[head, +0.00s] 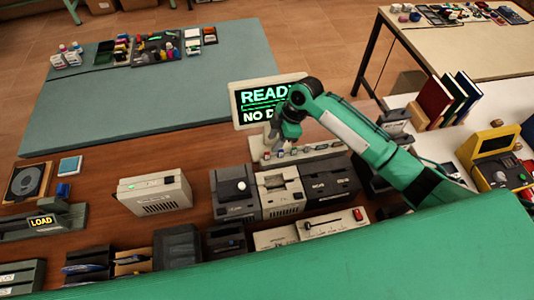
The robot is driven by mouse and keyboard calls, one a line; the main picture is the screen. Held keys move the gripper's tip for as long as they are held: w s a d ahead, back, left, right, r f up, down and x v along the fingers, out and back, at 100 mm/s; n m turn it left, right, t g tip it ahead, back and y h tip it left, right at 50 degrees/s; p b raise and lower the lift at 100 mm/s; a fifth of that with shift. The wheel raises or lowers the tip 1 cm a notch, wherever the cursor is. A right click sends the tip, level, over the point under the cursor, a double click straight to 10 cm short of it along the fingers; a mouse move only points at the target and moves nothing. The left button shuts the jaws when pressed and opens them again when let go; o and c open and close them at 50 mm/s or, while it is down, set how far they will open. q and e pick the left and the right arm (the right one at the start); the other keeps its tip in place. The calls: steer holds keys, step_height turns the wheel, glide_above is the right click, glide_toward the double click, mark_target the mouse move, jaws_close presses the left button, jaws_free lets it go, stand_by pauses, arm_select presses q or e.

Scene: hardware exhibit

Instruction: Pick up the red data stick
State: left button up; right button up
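My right gripper (284,136) hangs from the green arm that comes in from the right. It is just in front of the lit screen and above the back of a pale strip (262,160) holding a row of small coloured sticks. One small reddish piece (281,153) in that row, almost under the fingertips, looks like the red data stick, but it is too small to be sure. The fingers are small and dark, and I cannot tell whether they are open or touching anything. My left gripper is not in view.
A screen (247,103) reading "READY" stands behind the strip. Grey and beige device boxes (235,188) stand in front of it. A panel with a red switch (357,214) lies nearer. A beige box (153,194) stands left, with open wooden table (110,150) around it.

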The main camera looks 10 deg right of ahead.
mark_target(269, 152)
steer(key=shift+a+f, duration=0.25)
steer(key=shift+f, duration=0.45)
steer(key=shift+a+f+p, duration=0.1)
steer(key=shift+f+p, duration=0.1)
steer(key=shift+p, duration=0.15)
steer(key=x, duration=0.1)
steer(key=p+x, duration=0.2)
steer(key=x, duration=0.1)
steer(key=shift+s, duration=0.25)
steer(key=shift+f, duration=0.45)
jaws_close()
